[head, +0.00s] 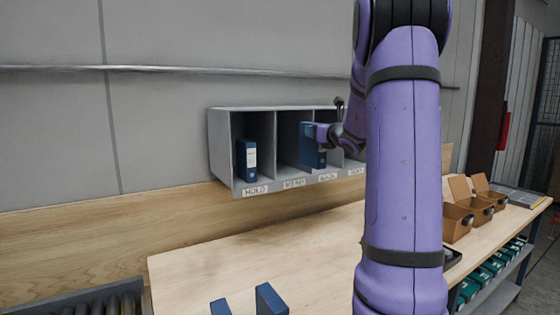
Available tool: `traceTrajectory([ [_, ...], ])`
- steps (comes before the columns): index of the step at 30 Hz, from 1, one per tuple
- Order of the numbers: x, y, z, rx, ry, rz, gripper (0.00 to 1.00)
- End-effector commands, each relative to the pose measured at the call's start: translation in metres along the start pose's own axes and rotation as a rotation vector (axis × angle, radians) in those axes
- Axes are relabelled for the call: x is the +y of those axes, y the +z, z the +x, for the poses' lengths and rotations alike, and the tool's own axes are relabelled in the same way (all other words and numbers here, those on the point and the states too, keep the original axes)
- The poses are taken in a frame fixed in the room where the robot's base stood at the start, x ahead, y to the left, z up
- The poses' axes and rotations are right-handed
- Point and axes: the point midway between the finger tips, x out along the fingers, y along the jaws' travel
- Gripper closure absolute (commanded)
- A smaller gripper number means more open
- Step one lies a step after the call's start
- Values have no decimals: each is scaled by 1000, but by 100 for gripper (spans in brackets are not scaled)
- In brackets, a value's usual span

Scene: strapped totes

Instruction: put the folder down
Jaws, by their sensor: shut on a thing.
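My gripper (324,134) is at the front of the grey wall rack (222,160), shut on a blue folder (313,157). The folder is upright at the rack's openings, right of the second label. I cannot tell how deep it is in or whether its bottom rests on the rack floor. Another blue folder (246,160) with a white label stands in the leftmost compartment, marked HOLD. The other labels are too small to read surely. My purple arm hides the right end of the rack.
A wooden bench (240,256) runs below the rack. Two blue upright pieces (270,300) show at the bottom edge. Open brown boxes (457,222) stand at the right. A roller conveyor (95,302) is at lower left. The bench's middle left is clear.

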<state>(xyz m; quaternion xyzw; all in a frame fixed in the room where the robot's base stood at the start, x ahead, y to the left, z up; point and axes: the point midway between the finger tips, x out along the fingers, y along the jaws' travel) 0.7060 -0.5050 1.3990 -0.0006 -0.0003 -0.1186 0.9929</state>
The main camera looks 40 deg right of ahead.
Motion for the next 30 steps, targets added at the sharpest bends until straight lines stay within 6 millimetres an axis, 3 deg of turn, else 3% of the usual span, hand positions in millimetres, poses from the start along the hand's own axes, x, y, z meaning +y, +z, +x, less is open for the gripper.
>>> traceTrajectory([
  [18, 1, -1, 139, -1, 3, 1, 87],
  [27, 2, -1, 186, -1, 3, 0, 87],
  [30, 1, -12, 186, 2, 2, 3, 87],
])
